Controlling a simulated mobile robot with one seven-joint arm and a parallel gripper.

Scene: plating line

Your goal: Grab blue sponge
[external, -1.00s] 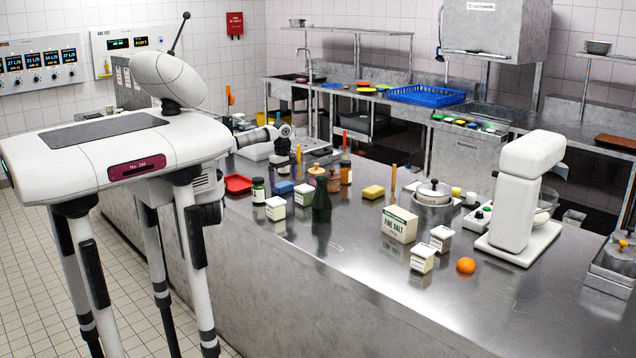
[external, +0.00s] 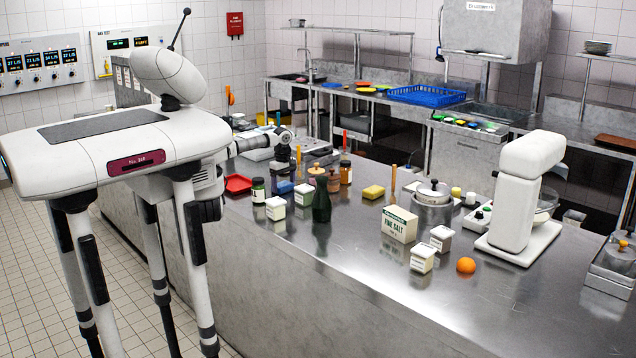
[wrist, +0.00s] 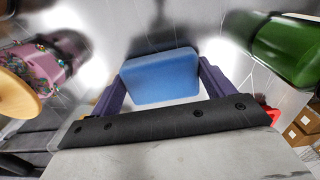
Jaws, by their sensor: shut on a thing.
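The blue sponge (wrist: 160,78) sits between the two fingers of my gripper (wrist: 160,85) in the wrist view. The gripper is shut on it, with a finger against each side. In the external view the blue sponge (external: 284,187) shows small on the steel counter, among jars and small boxes. My gripper (external: 283,172) is just above it there, partly hidden by the surrounding containers. I cannot tell whether the sponge touches the counter.
A red tray (external: 238,184) lies to the left.

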